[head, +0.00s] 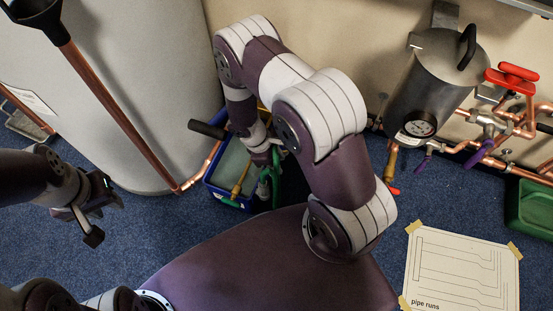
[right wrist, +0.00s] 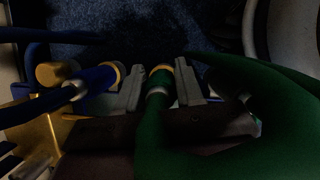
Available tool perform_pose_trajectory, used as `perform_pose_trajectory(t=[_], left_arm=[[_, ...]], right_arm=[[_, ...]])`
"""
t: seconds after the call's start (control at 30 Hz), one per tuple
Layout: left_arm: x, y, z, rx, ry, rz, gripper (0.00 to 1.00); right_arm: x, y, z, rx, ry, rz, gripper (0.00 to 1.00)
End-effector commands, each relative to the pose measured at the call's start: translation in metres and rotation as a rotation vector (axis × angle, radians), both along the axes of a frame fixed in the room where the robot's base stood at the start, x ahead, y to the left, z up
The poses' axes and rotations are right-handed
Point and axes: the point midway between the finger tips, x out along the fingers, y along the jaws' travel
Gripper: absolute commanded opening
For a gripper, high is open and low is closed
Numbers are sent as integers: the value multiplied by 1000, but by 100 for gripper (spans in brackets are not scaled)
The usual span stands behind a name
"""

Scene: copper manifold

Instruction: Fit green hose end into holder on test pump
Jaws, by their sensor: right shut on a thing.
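The test pump is a blue tank (head: 215,194) with a black handle, on the floor beside the white cylinder. My right gripper (head: 268,158) reaches down over the pump's right side, partly hidden by my arm. In the right wrist view its two grey fingers (right wrist: 160,88) are shut on the green hose end (right wrist: 158,98), which has a brass-coloured tip. The green hose (head: 264,190) hangs by the tank. A blue hose end (right wrist: 98,77) with a brass collar lies beside the left finger. Whether the green end touches a holder cannot be told. My left gripper (head: 90,213) is open and empty.
A brass fitting (right wrist: 48,135) is close at left in the dark right wrist view. The white cylinder (head: 140,80) and a copper pipe (head: 120,115) stand left of the pump. A grey vessel (head: 430,90), copper manifold and pipe-runs sheet (head: 462,270) are at right.

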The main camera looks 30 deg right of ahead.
Motion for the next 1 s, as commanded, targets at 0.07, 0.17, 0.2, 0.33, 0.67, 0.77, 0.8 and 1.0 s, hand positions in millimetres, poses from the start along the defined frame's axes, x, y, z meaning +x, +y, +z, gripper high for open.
perform_pose_trajectory(t=[0.07, 0.17, 0.2, 0.33, 0.67, 0.77, 0.8, 1.0], left_arm=[[0, 0, -2, 0, 0, 0, 36], [0, 0, -3, 0, 0, 0, 36], [0, 0, -3, 0, 0, 0, 36], [0, 0, -5, 0, 0, 0, 36], [0, 0, -5, 0, 0, 0, 36], [0, 0, -5, 0, 0, 0, 36], [0, 0, -5, 0, 0, 0, 36], [0, 0, -5, 0, 0, 0, 36]], right_arm=[[0, 0, -2, 0, 0, 0, 1], [0, 0, -4, 0, 0, 0, 1], [0, 0, -5, 0, 0, 0, 1], [0, 0, -8, 0, 0, 0, 1], [0, 0, -8, 0, 0, 0, 43], [0, 0, -8, 0, 0, 0, 66], [0, 0, -8, 0, 0, 0, 66], [0, 0, -8, 0, 0, 0, 66]])
